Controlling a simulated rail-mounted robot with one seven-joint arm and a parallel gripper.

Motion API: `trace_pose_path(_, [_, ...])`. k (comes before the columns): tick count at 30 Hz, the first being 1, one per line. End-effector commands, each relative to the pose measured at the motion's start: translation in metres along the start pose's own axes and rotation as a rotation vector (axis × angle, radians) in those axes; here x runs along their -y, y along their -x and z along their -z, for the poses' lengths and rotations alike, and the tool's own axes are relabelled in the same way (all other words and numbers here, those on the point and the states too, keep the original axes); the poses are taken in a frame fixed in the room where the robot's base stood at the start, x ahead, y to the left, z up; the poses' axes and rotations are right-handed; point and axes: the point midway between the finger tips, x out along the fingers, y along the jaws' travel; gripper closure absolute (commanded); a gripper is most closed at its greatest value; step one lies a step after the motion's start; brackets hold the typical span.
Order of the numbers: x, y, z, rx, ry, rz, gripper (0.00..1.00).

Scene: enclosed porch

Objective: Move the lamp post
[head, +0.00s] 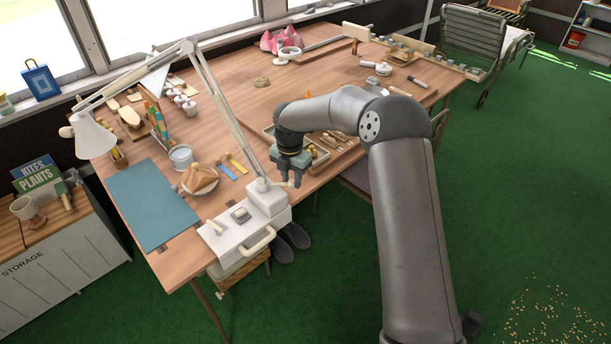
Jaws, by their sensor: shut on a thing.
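The lamp has a white cone shade (92,137) at the left, over the table. Its jointed pale post (228,110) slopes down from a high elbow to a white base box (262,202) at the table's front edge. My gripper (291,181) points down just right of the foot of the post, above the base box. Its fingers are shut at a small pale bar that sticks out from the post's foot. The fingers hide part of this contact.
A teal mat (140,205), a bowl (198,180) and a tin (181,157) lie left of the post. A tray of small items (318,152) is behind my gripper. The table's middle (225,88) is mostly clear.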

Motion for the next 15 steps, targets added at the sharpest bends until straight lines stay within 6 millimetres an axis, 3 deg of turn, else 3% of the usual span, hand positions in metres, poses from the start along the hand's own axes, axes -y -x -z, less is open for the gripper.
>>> trace_pose_path(1, [-0.0060,0.0003,0.0083,-0.009,0.020,-0.003,1.00])
trace_pose_path(14, [-0.0079,-0.0005,0.0109,-0.011,0.032,-0.002,1.00])
trace_pose_path(15, [-0.0079,-0.0006,0.0110,-0.011,0.032,-0.001,0.62])
